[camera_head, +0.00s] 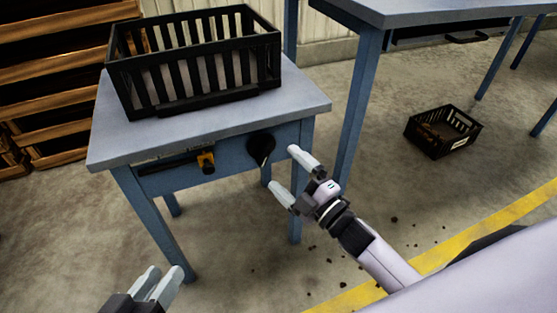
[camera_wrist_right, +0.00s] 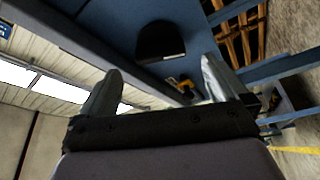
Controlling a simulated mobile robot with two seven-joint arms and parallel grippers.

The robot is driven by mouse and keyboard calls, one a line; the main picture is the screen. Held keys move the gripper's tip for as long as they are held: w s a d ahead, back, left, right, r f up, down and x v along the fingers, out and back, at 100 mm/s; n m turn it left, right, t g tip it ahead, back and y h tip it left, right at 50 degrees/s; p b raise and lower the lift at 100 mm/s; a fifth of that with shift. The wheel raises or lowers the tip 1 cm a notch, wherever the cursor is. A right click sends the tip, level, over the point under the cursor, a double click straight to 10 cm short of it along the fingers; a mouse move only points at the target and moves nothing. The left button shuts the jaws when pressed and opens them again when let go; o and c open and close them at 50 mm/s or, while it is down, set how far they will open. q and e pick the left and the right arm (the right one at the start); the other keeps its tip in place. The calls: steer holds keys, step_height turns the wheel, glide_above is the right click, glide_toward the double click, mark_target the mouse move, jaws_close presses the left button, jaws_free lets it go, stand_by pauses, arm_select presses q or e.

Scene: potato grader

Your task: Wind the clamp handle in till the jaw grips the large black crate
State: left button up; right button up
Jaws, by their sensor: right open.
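The large black crate (camera_head: 200,87), slatted and open-topped, sits upright on the grey-topped blue table (camera_head: 290,108). A dark strip runs along its lower front edge; I cannot tell whether it is the clamp jaw or touches the crate. A round black knob (camera_head: 261,148), seemingly the clamp handle, is on the table's front apron; it also shows in the right wrist view (camera_wrist_right: 160,40). My right gripper (camera_head: 281,171) is open and empty, just right of and below the knob, apart from it. My left gripper (camera_head: 165,270) is low at the front left, its fingers close together, holding nothing visible.
A yellow-orange part (camera_head: 206,162) on a dark bar sits on the apron left of the knob. A smaller black crate (camera_head: 443,130) stands on the floor at right, below another blue table (camera_head: 430,10). Wooden pallets (camera_head: 60,60) are stacked at left.

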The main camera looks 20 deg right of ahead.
arm_select(q)
steer(key=shift+w+d+r, duration=0.25)
steer(key=shift+w, duration=0.1)
arm_select(e)
steer(key=shift+v, duration=1.2)
arm_select(q)
steer(key=shift+f, duration=0.1)
